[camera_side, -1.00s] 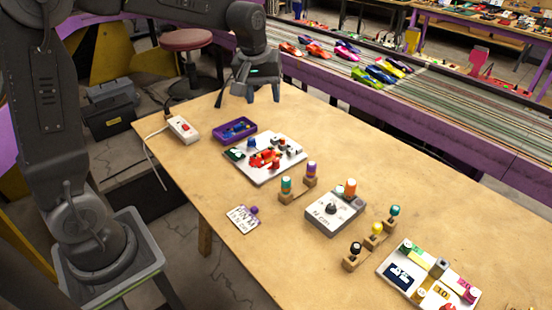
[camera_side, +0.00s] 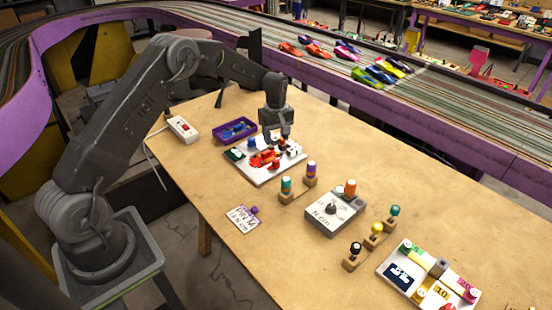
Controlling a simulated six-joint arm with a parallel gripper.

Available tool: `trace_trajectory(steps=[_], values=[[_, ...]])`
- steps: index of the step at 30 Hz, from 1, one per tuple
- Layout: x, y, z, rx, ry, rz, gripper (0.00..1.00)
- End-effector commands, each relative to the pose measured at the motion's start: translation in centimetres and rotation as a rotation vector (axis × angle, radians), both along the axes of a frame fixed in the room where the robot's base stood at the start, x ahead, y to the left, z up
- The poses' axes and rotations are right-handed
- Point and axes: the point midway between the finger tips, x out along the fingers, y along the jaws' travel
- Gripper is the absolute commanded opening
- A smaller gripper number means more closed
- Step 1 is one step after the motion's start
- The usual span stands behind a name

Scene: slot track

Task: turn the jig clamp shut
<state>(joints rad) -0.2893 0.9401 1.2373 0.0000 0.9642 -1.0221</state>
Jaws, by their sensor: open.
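The jig is a white board (camera_side: 264,178) on the left part of the wooden table. A red car body (camera_side: 262,158) lies on it, with small dark, blue and red parts around it. Which of these parts is the clamp is too small to tell. My gripper (camera_side: 277,137) points down over the back right part of the board, with its fingers apart. It hides some of the small parts there. I cannot tell whether the fingers touch anything.
Wooden stands with coloured pegs (camera_side: 298,189), a grey box with a dial (camera_side: 335,212) and a coloured board (camera_side: 428,277) stand to the right.

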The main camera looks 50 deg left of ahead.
Motion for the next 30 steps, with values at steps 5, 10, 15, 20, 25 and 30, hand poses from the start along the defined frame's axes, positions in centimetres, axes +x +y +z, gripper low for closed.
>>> trace_trajectory(steps=[5, 10, 15, 20, 25, 30], values=[[-0.1, -0.1, -4.0, -0.001, 0.004, -0.001, 0.52], [-0.1, -0.1, -7.0, -0.001, 0.003, -0.002, 0.52], [0.0, 0.0, -8.7, -0.001, 0.001, -0.002, 0.52], [0.0, 0.0, -9.4, 0.0, 0.0, -0.002, 0.52], [0.0, 0.0, -9.4, 0.0, -0.001, -0.002, 0.52], [0.0, 0.0, -9.4, 0.0, 0.0, -0.002, 0.43]])
